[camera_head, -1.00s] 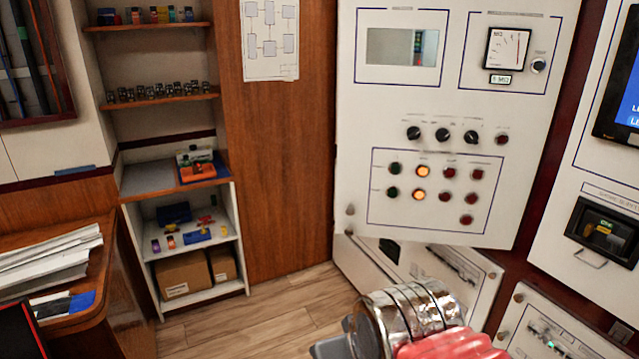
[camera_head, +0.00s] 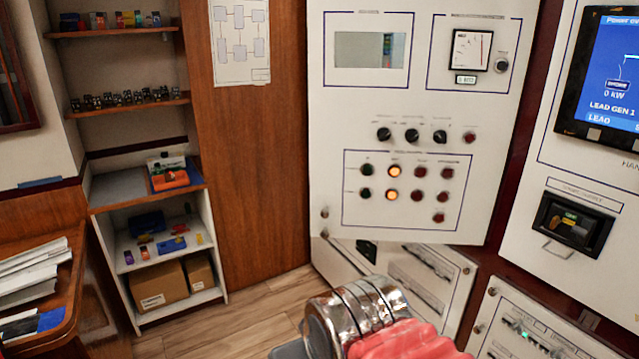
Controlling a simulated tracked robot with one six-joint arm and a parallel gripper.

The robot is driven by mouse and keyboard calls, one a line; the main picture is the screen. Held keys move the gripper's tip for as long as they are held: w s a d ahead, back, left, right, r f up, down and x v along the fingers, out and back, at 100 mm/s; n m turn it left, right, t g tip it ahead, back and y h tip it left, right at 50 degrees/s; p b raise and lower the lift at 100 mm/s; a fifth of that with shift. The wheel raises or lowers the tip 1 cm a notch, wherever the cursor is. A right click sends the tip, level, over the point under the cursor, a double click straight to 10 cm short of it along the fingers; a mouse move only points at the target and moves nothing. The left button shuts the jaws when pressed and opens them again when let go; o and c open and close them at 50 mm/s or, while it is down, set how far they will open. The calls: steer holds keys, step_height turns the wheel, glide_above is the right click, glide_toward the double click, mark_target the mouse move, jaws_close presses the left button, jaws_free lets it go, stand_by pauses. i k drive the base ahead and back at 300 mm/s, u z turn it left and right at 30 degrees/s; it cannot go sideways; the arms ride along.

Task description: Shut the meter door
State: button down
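The meter door (camera_head: 400,275) is not what this low point marks; that is the lower panel under it. The white meter door (camera_head: 330,120) fills the upper middle of the view, with a needle meter (camera_head: 471,50), a small window, knobs and lit buttons on its face. Its lower edge overhangs the lower panel, and it seems to stand out from the cabinet; I cannot tell how far. My arm's chrome and red part shows at the bottom, in front of the lower panel. My gripper's fingers are not in view.
A right-hand cabinet with a blue screen (camera_head: 605,75) and a breaker (camera_head: 573,225) stands beside the door. Shelves with small parts and cardboard boxes (camera_head: 158,285) are at left. A desk with papers (camera_head: 30,270) is at lower left. Wooden floor (camera_head: 255,305) is clear between.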

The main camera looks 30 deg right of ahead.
mark_target(449, 81)
steer(key=z, duration=0.05)
steer(key=i, duration=1)
steer(key=u, duration=0.05)
